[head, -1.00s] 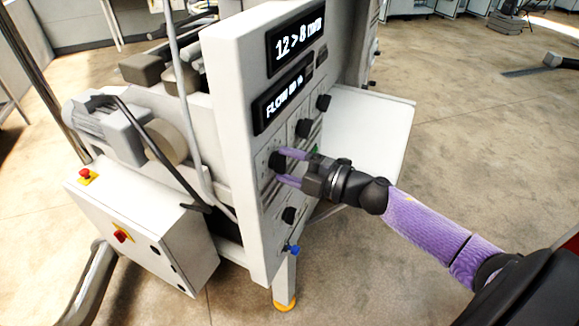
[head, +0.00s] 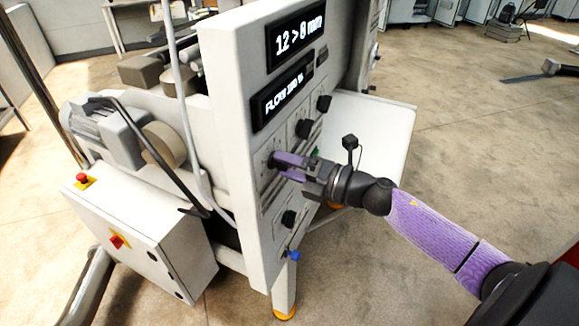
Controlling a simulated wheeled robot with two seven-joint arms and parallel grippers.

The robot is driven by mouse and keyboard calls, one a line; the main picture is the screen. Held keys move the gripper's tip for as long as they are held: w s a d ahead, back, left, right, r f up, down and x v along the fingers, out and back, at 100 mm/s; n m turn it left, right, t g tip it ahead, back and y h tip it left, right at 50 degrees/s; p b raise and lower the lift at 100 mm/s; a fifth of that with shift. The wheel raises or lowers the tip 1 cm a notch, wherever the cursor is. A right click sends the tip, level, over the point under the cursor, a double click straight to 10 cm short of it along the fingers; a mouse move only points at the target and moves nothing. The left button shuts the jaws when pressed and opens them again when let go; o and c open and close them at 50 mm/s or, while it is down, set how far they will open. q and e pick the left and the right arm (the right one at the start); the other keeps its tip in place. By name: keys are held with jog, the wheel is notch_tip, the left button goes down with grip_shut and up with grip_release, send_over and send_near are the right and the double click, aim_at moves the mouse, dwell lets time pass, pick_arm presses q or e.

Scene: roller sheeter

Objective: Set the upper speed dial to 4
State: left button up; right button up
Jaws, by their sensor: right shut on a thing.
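The sheeter's pale control panel (head: 240,190) carries several black dials. My right gripper (head: 278,163) is shut on a black dial (head: 271,161) on the left part of the panel, with its purple fingers close together. The fingers hide part of this dial, and its pointer and scale cannot be read. Other black dials are up and to the right, one (head: 303,128) and another (head: 324,103). A further black dial (head: 288,218) is below the gripper. The dial labels are too small to read.
Above the dials are an upper display (head: 296,38) reading 12 > 8 mm and a lower display (head: 284,94). A blue knob (head: 294,255) sits low on the panel. A white side box with a red button (head: 82,179) stands left. Open floor lies right.

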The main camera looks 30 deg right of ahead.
dwell(0.4)
jog(key=o, duration=1.2)
jog(key=shift+o, duration=0.2)
jog(key=b+v, duration=0.1)
jog(key=v, duration=0.9)
jog(key=shift+w+f, duration=0.1)
jog(key=shift+f, duration=0.05)
